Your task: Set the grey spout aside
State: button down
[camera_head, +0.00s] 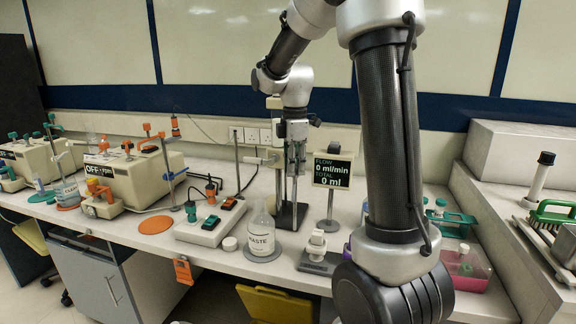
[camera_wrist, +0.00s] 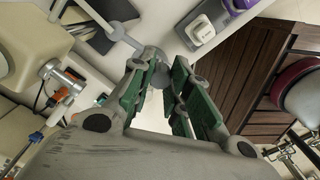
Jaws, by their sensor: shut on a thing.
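The grey spout (camera_wrist: 153,58) is a pale grey piece with a rounded end and a thin arm running to the upper left in the wrist view. My gripper (camera_wrist: 160,80), with green-padded fingers, is shut on it at the rounded end. In the head view my gripper (camera_head: 296,158) points down in front of the wall sockets, above a stand with a dark base (camera_head: 290,216). The spout is small there and hard to tell from the fingers and stand rods.
A bottle labelled WASTE (camera_head: 261,238) stands on a grey disc left of the stand. A flow display (camera_head: 332,171) stands to the right. A switch box (camera_head: 210,222) and an orange disc (camera_head: 156,225) lie further left. Some bench between them is clear.

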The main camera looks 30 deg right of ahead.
jog(key=shift+s+d+n, duration=0.15)
jog(key=shift+d+n, duration=0.65)
jog(key=shift+n, duration=0.55)
jog(key=shift+s+d+n, duration=0.2)
jog(key=shift+d+n, duration=0.6)
jog(key=shift+n, duration=0.6)
jog(key=shift+s+d+n, duration=0.15)
jog(key=shift+d+n, duration=0.65)
jog(key=shift+n, duration=0.55)
jog(key=c, duration=1.3)
grip_release()
jog(key=shift+r, duration=0.1)
notch_tip(320, 180, up, 12)
